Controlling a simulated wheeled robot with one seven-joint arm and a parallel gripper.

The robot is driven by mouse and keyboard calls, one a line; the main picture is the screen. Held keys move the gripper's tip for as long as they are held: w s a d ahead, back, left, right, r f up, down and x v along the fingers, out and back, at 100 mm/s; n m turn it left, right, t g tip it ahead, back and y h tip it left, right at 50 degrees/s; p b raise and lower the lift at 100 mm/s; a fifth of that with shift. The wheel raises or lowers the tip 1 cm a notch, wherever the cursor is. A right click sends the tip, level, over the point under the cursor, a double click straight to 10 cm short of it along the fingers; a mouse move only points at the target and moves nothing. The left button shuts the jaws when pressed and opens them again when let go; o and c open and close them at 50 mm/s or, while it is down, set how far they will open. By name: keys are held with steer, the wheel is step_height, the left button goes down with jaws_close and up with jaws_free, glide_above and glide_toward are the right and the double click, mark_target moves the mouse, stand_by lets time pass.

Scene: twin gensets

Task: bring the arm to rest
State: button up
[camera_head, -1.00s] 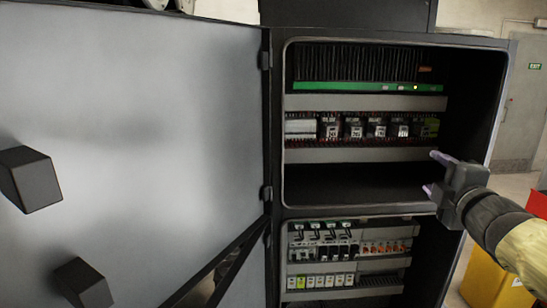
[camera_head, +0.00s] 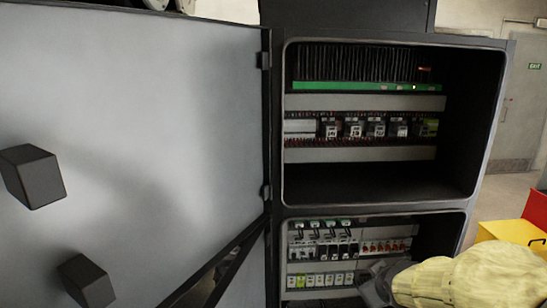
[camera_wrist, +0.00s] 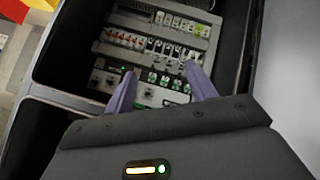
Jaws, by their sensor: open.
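My arm (camera_head: 465,277) reaches in from the lower right in the head view, in front of the lower compartment of the open cabinet (camera_head: 375,206). Its end is partly cut off by the bottom edge, and the fingertips do not show there. In the wrist view my gripper (camera_wrist: 163,88) is open, with two purple fingers apart and nothing between them. The fingers point toward the lower compartment's rows of breakers and terminals (camera_wrist: 155,42). I cannot tell the exact gap between fingertips and panel.
The cabinet door (camera_head: 140,150) stands open on the left, with two dark blocks on it. The upper compartment holds a green board (camera_head: 365,87) and a relay row. A yellow box (camera_head: 515,233) and a red box (camera_head: 538,208) stand at the right. A grey door (camera_head: 515,110) is behind.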

steer(key=s+a+f+m+g+y, duration=0.1)
steer(key=s+a+f+m+g, duration=0.3)
steer(key=s+f, duration=0.7)
steer(key=a+g, duration=0.2)
steer(key=a, duration=0.2)
steer(key=shift+s+a+m+y, duration=0.15)
steer(key=shift+s+m+y, duration=0.15)
steer(key=shift+s+m, duration=0.1)
steer(key=shift+w, duration=0.1)
